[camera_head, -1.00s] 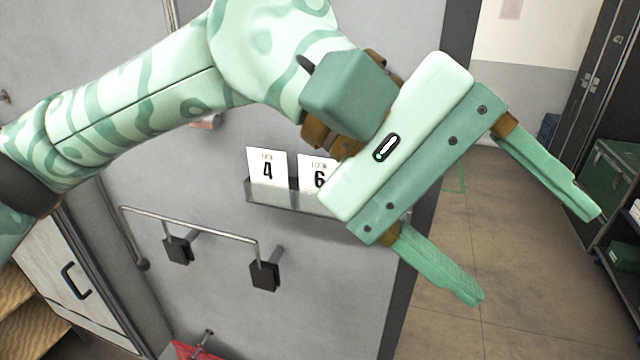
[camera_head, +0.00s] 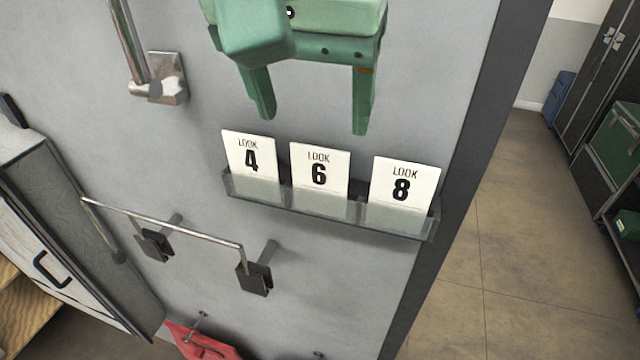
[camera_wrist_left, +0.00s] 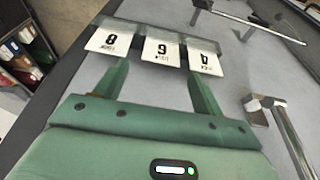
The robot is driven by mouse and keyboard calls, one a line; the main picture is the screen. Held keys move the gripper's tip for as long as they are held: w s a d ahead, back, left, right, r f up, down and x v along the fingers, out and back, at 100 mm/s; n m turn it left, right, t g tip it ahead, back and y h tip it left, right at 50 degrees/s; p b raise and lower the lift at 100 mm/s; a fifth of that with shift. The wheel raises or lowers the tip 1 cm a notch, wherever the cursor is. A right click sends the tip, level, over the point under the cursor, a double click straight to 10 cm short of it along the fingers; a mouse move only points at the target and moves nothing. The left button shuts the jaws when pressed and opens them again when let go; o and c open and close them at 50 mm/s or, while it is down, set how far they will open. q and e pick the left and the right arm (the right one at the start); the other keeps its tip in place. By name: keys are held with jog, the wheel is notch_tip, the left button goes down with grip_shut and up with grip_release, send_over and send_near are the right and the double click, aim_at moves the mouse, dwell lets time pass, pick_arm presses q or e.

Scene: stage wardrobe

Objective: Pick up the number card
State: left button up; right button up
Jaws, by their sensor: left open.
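Three white number cards stand in a clear wall holder (camera_head: 330,210): the "LOOK 4" card (camera_head: 250,155), the "LOOK 6" card (camera_head: 319,172) and the "LOOK 8" card (camera_head: 404,185). My left gripper (camera_head: 314,125) is open and empty, fingers pointing down, just above the cards, with the 6 card below the gap between its fingers. In the left wrist view the cards show upside down; the 6 card (camera_wrist_left: 162,52) lies ahead between the fingertips of the left gripper (camera_wrist_left: 158,72). The fingers look apart from the cards. The right gripper is not in view.
A metal rail with dark clips (camera_head: 165,222) is on the wall below left of the holder. A chrome bracket (camera_head: 165,80) is at upper left. A red item (camera_head: 200,343) hangs at the bottom. A cabinet (camera_head: 75,250) stands left; open floor (camera_head: 510,240) lies right.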

aim_at(319, 154)
pick_arm(q)
jog(key=w+f, duration=0.1)
jog(key=f, duration=0.1)
jog(key=w+f, duration=0.1)
jog(key=w, duration=0.1)
jog(key=shift+d+f, duration=0.15)
jog(key=shift+f, duration=0.25)
jog(key=shift+d+f, duration=0.1)
jog(key=shift+f, duration=0.85)
jog(key=x, duration=0.4)
jog(key=shift+w, duration=0.25)
jog(key=shift+s+r, duration=0.1)
jog(key=shift+s, duration=0.15)
jog(key=c, duration=0.6)
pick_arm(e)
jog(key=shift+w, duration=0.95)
